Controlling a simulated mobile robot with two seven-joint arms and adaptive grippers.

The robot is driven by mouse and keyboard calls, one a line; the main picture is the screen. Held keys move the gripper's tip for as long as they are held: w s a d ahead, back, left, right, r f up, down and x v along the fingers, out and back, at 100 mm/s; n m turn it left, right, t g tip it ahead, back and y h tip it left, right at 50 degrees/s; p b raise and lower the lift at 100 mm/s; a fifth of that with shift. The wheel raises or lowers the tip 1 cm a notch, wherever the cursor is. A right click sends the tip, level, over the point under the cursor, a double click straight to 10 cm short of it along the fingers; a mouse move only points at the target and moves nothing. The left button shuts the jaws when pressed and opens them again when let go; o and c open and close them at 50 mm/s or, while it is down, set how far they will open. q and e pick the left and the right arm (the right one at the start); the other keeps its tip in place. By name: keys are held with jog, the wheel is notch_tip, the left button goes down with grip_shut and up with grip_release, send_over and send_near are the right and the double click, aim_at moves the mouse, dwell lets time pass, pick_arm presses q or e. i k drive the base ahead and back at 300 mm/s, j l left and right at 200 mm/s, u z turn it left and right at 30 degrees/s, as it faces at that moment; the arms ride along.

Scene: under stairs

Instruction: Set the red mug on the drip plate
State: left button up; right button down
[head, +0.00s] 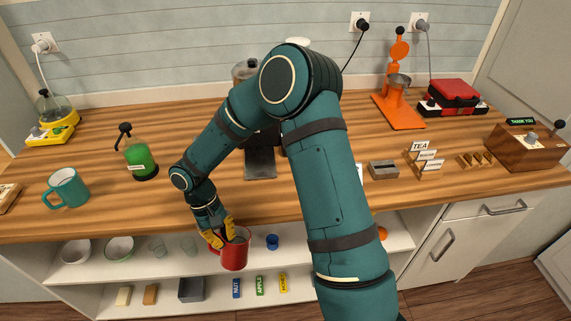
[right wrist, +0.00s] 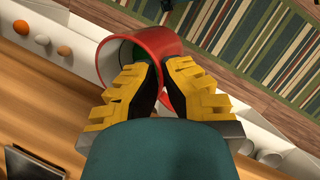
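The red mug (head: 235,256) is at the counter's front edge in the head view, in front of the shelf opening. My right gripper (head: 225,237) is at its rim, with the fingers pointing down. In the right wrist view the gripper (right wrist: 162,85) has one finger inside the mug (right wrist: 150,42) and one outside, closed on its wall. A dark flat plate (head: 260,163), apparently the drip plate, lies on the counter at the foot of a dark machine mostly hidden behind my right arm. It looks empty where it shows. My left gripper is not in view.
The shelf below holds bowls (head: 119,249), glasses and a blue cup (head: 272,242). Right are a metal box (head: 383,169), a tea sign (head: 425,157) and an orange press (head: 398,108).

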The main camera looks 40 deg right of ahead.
aim_at(255, 165)
jog(key=z, duration=0.6)
jog(key=k+j+z, duration=0.1)
jog(key=j, duration=0.25)
jog(key=k, duration=0.05)
